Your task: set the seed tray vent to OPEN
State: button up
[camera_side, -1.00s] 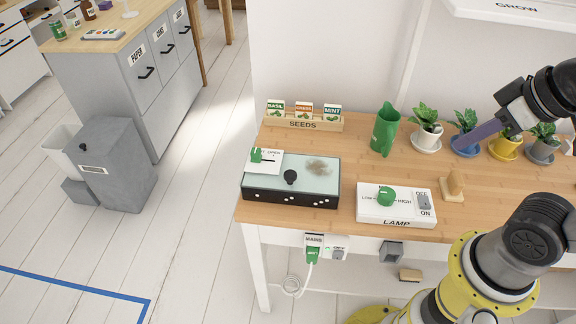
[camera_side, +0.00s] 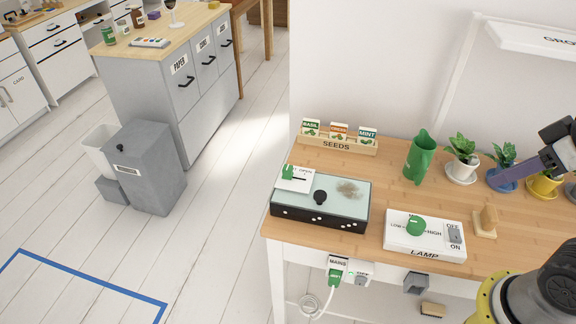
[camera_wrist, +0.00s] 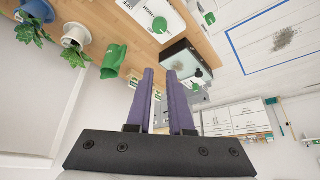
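The seed tray (camera_side: 290,214) is a black box with a pale glass lid on the left of the desk. A white vent plate (camera_side: 302,185) sits on its back left corner, with a green knob (camera_side: 288,172) at the plate's left part. The word OPEN is printed to the right of the knob; the other label is partly hidden. The tray (camera_wrist: 178,64) and a green knob (camera_wrist: 198,73) also show in the wrist view. My gripper (camera_wrist: 160,76) has two purple fingers apart with nothing between them. In the side view it is far right of the tray, near the blue pot.
A black round handle (camera_side: 320,197) stands up from the lid. The seed rack (camera_side: 337,145) is behind the tray. A green jug (camera_side: 420,157) and potted plants (camera_side: 462,160) line the back. The lamp box (camera_side: 425,236) with its green dial is right of the tray.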

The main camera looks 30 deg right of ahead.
jog(key=shift+o, duration=1.2)
jog(key=shift+s+f+m, duration=0.1)
jog(key=shift+s+m, duration=0.05)
jog(key=shift+m, duration=0.25)
jog(key=o, duration=0.4)
jog(key=r, duration=0.1)
jog(key=w+r+m, duration=0.1)
jog(key=r+m, duration=0.1)
jog(key=r, duration=0.1)
jog(key=shift+w+r, duration=0.1)
jog(key=shift+w, duration=0.15)
jog(key=shift+c, duration=0.2)
jog(key=w+a+r+m, duration=0.2)
jog(key=w+r+m, duration=0.2)
jog(key=w+r, duration=0.65)
jog(key=m+g, duration=0.2)
jog(key=g, duration=0.4)
send_over(288, 167)
notch_tip(288, 167, down, 22)
notch_tip(288, 167, down, 13)
